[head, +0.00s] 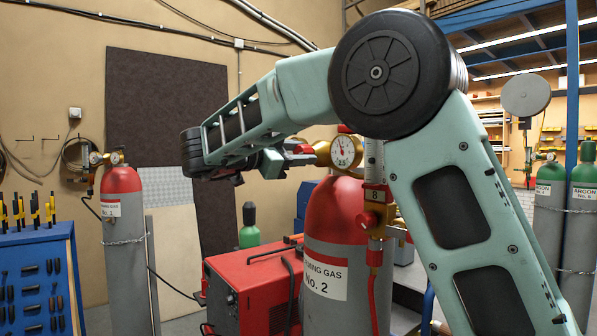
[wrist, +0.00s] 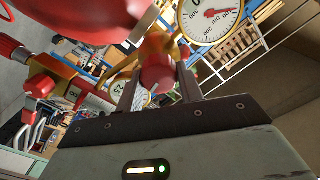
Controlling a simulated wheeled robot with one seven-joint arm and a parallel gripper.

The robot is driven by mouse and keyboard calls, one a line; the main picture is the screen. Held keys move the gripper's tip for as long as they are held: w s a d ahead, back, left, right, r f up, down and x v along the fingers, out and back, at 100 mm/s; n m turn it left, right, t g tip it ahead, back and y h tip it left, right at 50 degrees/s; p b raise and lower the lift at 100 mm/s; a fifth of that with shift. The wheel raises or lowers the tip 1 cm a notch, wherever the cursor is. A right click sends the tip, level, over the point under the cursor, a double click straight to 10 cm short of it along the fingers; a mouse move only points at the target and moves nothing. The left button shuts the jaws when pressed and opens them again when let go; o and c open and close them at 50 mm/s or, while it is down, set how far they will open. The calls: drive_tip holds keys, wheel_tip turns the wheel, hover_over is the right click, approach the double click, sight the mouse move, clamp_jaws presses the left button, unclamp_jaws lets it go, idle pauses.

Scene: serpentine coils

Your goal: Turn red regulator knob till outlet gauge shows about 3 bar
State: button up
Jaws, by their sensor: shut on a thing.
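The red regulator knob (wrist: 158,76) sits between the two fingers of my gripper (wrist: 160,88) in the wrist view, and the fingers are shut on it. In the head view my gripper (head: 298,158) reaches the knob (head: 304,149) from the left. A white-faced gauge (head: 343,152) on the brass regulator faces the head camera; its numbers are too small to read. In the wrist view one gauge (wrist: 209,16) with a red needle is cut by the top edge. Another gauge (wrist: 144,99) is mostly hidden behind the fingers. I cannot tell which is the outlet gauge.
The regulator sits on a red-topped gas cylinder (head: 335,215) marked No. 2. A flow tube with red fittings (head: 375,195) stands right beside it. A red machine (head: 250,285) is below my arm. Another cylinder (head: 122,190) stands at the left, near a blue tool rack (head: 40,245).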

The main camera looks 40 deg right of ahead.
drive_tip(key=shift+f+m+b, duration=0.1)
drive_tip(key=shift+m+b, duration=0.8)
drive_tip(key=shift+b, duration=0.15)
drive_tip(key=o, duration=1)
drive_tip(key=a+b, duration=0.1)
drive_tip(key=a, duration=1)
drive_tip(key=a+b, duration=0.1)
drive_tip(key=a, duration=0.5)
drive_tip(key=shift+s+a+b, duration=0.25)
drive_tip(key=shift+s+b, duration=0.1)
drive_tip(key=shift+w, duration=0.1)
